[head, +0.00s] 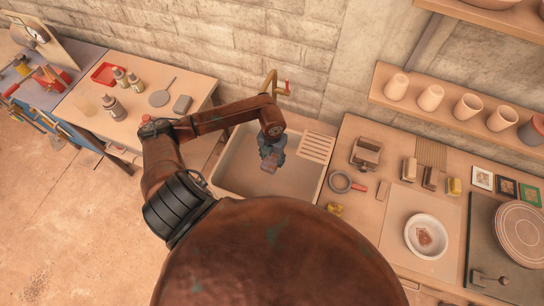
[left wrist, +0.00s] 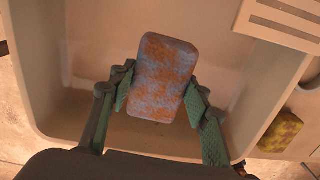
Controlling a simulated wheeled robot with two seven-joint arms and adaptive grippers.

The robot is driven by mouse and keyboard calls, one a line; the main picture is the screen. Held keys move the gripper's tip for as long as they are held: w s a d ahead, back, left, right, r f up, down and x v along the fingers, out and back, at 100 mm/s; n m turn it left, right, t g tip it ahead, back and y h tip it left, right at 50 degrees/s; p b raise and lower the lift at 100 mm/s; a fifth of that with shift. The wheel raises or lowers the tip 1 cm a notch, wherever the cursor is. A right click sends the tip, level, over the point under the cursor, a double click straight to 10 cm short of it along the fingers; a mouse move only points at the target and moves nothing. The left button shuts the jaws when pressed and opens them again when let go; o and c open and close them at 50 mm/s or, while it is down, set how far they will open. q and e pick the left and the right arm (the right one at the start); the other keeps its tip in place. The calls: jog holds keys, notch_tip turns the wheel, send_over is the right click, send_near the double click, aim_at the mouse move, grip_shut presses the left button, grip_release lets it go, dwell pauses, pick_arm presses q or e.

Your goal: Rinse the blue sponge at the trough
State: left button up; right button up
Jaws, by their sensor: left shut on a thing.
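The blue sponge (left wrist: 164,76) is mottled with orange-brown patches in the left wrist view. My left gripper (left wrist: 160,88) is shut on it, with one green finger against each side. In the head view the gripper (head: 270,152) reaches over the trough from the left, and the sponge (head: 269,165) hangs below it. The trough (head: 232,172) is a pale, deep basin, and its floor also shows under the sponge in the left wrist view (left wrist: 88,55). A brass tap (head: 272,82) with a red handle stands at its back edge. My right gripper is out of view.
A slatted rack (head: 318,146) lies across the trough's right back corner. A yellow-green sponge (head: 334,208) lies on the right-hand table, near a magnifier-like ring (head: 340,181) and a white bowl (head: 426,236). Bottles (head: 112,107) stand on the left table. Cups line the wall shelf (head: 390,108).

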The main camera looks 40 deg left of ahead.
aim_at(272, 158)
pick_arm(q)
jog(key=shift+f+b, duration=3.8)
jog(key=shift+f, duration=2.2)
jog(key=shift+r, duration=0.1)
jog(key=shift+r+p, duration=2.7)
jog(key=shift+r, duration=1.15)
jog(key=shift+r+p, duration=1.8)
jog(key=shift+r, duration=1.05)
jog(key=shift+r+p, duration=0.45)
jog(key=shift+r, duration=0.35)
